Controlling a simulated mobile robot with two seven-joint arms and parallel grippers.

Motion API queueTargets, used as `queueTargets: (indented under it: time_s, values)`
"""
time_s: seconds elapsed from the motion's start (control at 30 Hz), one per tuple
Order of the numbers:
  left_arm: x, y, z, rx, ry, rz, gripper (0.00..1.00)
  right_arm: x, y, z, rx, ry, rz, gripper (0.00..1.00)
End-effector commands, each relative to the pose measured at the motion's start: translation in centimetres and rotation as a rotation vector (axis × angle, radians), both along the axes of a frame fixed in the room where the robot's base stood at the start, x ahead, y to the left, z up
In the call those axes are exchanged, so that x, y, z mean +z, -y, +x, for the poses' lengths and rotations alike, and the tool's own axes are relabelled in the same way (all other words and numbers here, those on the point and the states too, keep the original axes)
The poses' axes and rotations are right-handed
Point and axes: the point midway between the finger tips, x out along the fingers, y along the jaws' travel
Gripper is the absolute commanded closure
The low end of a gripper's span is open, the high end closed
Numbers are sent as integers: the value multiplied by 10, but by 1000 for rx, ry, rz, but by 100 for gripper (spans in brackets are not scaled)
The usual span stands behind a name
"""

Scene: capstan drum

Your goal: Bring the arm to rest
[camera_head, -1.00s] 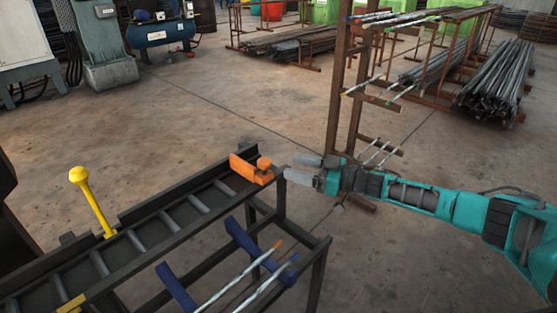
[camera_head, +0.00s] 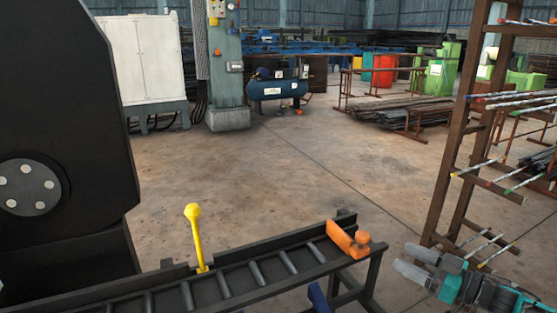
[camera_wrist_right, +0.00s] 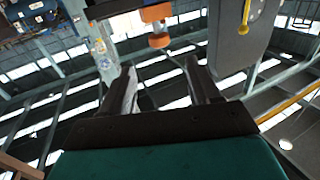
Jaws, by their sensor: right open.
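My right gripper (camera_head: 418,262) is at the lower right of the head view, on a teal arm that comes in from the right edge. Its two grey fingers are apart with nothing between them. In the right wrist view the open fingers (camera_wrist_right: 162,88) also show empty. The gripper is to the right of the orange stop (camera_head: 348,240) at the end of the roller conveyor (camera_head: 262,287), apart from it in the picture. The orange stop shows beyond the fingers in the right wrist view (camera_wrist_right: 158,27). My left gripper is out of view.
A yellow-knobbed lever (camera_head: 196,235) stands on the conveyor's far side. A black machine (camera_head: 70,130) fills the left. A brown rack (camera_head: 470,130) with painted rods stands behind my right gripper. A blue compressor (camera_head: 278,88) is farther back. The floor between is clear.

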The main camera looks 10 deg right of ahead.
Motion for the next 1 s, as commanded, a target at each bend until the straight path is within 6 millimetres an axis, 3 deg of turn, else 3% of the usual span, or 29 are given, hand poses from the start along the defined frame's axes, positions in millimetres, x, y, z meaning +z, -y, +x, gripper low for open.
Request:
queueTargets:
  time_s: [0.17,0.3,0.5,0.63,0.8,1.0]
  values:
    - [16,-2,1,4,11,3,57,-34,-73,-22,-32,-40,16,38]
    - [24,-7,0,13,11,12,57,-58,-132,-54,-106,-93,4,38]
    - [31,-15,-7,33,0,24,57,-71,-185,-107,-239,-206,-51,38]
    - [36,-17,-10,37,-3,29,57,-74,-198,-146,-331,-308,-112,38]
    - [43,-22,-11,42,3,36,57,-75,-195,-192,-424,-443,-209,38]
    - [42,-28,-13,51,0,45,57,-78,-186,-221,-469,-534,-279,38]
